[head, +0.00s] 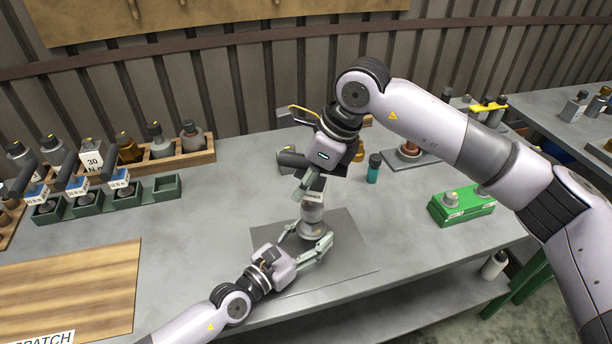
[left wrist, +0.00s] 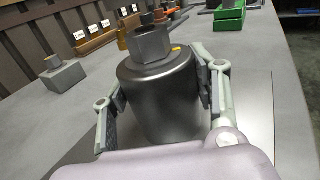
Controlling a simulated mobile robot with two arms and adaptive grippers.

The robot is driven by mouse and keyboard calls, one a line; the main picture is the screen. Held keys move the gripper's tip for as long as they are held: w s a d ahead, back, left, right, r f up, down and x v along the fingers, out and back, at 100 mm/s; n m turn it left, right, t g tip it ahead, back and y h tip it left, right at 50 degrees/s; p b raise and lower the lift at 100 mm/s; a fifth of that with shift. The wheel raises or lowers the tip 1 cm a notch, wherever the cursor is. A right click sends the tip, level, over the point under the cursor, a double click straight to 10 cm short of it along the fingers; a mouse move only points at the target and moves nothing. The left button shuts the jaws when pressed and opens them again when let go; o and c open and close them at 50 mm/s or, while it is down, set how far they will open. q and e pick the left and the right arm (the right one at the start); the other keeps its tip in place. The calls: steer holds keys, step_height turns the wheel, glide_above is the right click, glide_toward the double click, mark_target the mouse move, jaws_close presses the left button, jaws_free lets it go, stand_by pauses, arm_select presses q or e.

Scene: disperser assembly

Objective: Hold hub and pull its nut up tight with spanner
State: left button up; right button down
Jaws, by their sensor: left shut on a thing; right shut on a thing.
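The hub (head: 312,229) is a dark grey, upright cylinder on the grey plate near the table's front. My left gripper (head: 306,246) is shut on it, with a finger on each side. In the left wrist view the hub (left wrist: 158,95) fills the middle, with a grey nut (left wrist: 153,43) on top and a small yellow mark beside the nut. A white tag sits just above the hub.
Green bins (head: 166,188) with labelled tools and a wooden rack (head: 185,158) of parts stand at the left. A wooden board (head: 75,290) lies at the front left. A teal-and-dark bottle (head: 373,170) and a green block (head: 462,205) stand to the right.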

steer(key=n, duration=0.1)
steer(key=n+g, duration=0.1)
steer(key=n, duration=0.1)
steer(key=n+g, duration=0.1)
steer(key=n, duration=0.1)
steer(key=shift+s+f, duration=0.1)
steer(key=shift+s, duration=0.15)
steer(key=n, duration=0.1)
steer(key=n+g, duration=0.1)
steer(key=n, duration=0.2)
steer(key=shift+s+f, duration=0.1)
steer(key=shift+s, duration=0.15)
steer(key=shift+f, duration=0.5)
steer(key=shift+s+f, duration=0.1)
steer(key=shift+f, duration=0.25)
steer(key=shift+f, duration=0.35)
